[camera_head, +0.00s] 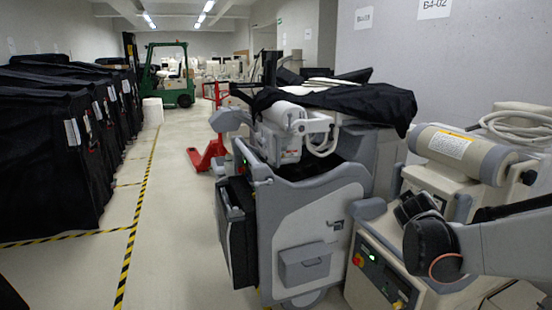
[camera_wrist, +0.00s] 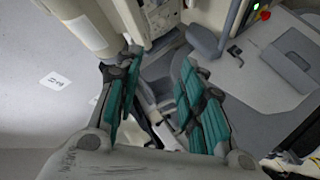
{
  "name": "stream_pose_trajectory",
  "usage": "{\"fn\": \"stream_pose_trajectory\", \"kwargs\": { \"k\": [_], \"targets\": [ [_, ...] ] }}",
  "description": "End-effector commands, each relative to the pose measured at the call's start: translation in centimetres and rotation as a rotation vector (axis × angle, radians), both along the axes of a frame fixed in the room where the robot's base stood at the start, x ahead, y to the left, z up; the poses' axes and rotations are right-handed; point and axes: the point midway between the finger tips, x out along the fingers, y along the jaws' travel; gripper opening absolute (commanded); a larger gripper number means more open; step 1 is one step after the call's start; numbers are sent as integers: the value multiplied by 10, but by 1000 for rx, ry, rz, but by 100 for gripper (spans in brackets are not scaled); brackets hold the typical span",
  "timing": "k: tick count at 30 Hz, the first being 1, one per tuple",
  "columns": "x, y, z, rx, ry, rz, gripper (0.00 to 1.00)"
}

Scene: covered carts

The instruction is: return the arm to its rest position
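My gripper (camera_wrist: 156,105) shows in the wrist view with its teal finger pads spread apart. It is open, and nothing is held between the pads. The gap between them shows pale and dark parts of equipment farther off. In the head view my arm (camera_head: 505,246) reaches in from the right edge, in front of the beige machine (camera_head: 460,180). The fingers cannot be made out in the head view.
A grey cart (camera_head: 318,225) with a black cover (camera_head: 345,100) stands left of the beige machine. Black-covered carts (camera_head: 50,160) line the left side. A red pallet jack (camera_head: 207,155) and green forklift (camera_head: 168,80) stand farther back. The aisle floor (camera_head: 170,235) is clear.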

Motion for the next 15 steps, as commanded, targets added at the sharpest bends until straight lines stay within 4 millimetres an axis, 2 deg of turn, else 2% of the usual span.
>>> {"fn": "stream_pose_trajectory", "kwargs": {
  "k": [1, 7, 15],
  "targets": [
    [-17, 10, 4, 38, 9, -4, 36],
    [-79, 46, 9, 199, 55, -25, 36],
    [-168, 98, -4, 410, 141, -37, 36]
  ]
}}
